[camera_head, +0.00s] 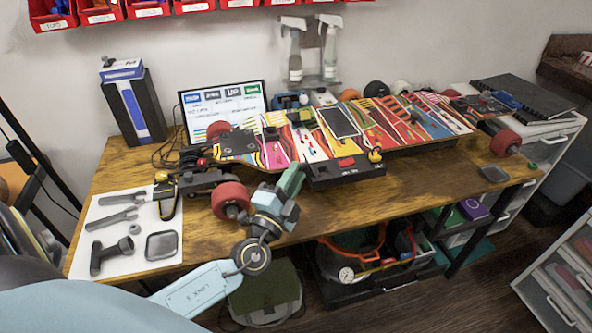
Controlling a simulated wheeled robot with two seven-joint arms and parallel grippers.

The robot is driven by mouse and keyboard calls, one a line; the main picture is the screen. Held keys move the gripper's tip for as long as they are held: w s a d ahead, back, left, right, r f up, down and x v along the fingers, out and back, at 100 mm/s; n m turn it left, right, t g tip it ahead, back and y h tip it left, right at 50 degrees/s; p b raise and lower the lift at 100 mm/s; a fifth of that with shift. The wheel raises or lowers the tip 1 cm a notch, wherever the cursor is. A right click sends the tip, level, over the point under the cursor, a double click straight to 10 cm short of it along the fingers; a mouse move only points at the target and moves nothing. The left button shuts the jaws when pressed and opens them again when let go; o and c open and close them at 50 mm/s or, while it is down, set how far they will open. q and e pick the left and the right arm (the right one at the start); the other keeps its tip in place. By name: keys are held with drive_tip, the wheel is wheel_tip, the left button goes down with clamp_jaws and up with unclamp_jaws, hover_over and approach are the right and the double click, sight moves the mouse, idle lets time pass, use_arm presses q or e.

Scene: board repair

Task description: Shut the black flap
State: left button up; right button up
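A black rectangular flap (340,122) with a pale border shows at the middle of the colourful electric skateboard (430,124). I cannot tell whether it lies flat or is tilted up. A black box (347,174) with a red part on top (346,162) sits at the board's near edge, below the flap. My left gripper (291,180) is in front of the board, just left of the black box and lower left of the flap. It appears apart from the flap. Its fingers are seen end-on, and their opening is unclear. My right gripper is out of view.
Red wheels (230,200) stick out at the board's near side. A white mat (120,246) with grey tools lies at the left of the wooden table (330,214). A screen (224,108) and spray bottles (331,50) stand behind. The table's front right is mostly clear.

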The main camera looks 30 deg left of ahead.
use_arm(q)
drive_tip(key=shift+w+r, duration=0.1)
drive_tip(key=shift+w, duration=0.4)
clamp_jaws()
